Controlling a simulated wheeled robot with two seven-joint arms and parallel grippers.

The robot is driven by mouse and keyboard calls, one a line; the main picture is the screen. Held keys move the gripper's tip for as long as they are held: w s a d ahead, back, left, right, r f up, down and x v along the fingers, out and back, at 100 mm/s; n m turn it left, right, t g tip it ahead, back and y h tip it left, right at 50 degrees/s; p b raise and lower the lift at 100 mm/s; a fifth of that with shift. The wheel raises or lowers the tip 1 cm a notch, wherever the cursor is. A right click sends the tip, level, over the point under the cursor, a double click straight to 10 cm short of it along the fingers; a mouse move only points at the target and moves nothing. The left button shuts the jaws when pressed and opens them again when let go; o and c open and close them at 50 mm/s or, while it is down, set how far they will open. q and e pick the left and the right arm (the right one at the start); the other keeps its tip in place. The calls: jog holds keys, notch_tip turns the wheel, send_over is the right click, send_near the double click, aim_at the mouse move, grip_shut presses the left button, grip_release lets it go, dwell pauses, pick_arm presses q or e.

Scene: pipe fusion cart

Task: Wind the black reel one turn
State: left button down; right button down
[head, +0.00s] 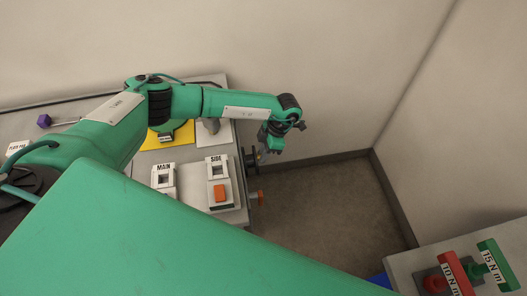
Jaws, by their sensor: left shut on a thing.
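The black reel (250,161) is on the right side wall of the cart (236,213), and only a small dark part of it shows. My left gripper (264,154) is beside the reel, just off the cart's right edge, pointing down. It is shut on the reel's crank side, but the fingers and the exact grip are small and partly hidden by the wrist. My right gripper is not in the picture.
An orange knob (258,197) sticks out below the reel. MAIN (163,178) and SIDE (217,180) switch boxes stand on the cart top. A yellow plate (180,134) lies behind them. Red (455,274) and green (494,264) torque tools lie at lower right. Floor between is clear.

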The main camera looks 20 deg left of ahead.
pick_arm(q)
jog(key=shift+s+d+t+y, duration=0.25)
jog(key=shift+s+t+y, duration=0.15)
jog(key=shift+t, duration=0.3)
jog(key=shift+s+d+f+n+t+y+b, duration=0.3)
jog(key=shift+s+f+t+y+b, duration=0.2)
jog(key=shift+t+y, duration=0.35)
jog(key=shift+s+d+f+n+t+y+b, duration=0.3)
jog(key=shift+t+y+b, duration=0.3)
jog(key=shift+t, duration=0.45)
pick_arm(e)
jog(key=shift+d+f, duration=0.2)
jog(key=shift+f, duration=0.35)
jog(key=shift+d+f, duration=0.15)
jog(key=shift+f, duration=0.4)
pick_arm(q)
jog(key=shift+s, duration=0.1)
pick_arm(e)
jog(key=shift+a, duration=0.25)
pick_arm(q)
jog(key=c, duration=1.3)
grip_release()
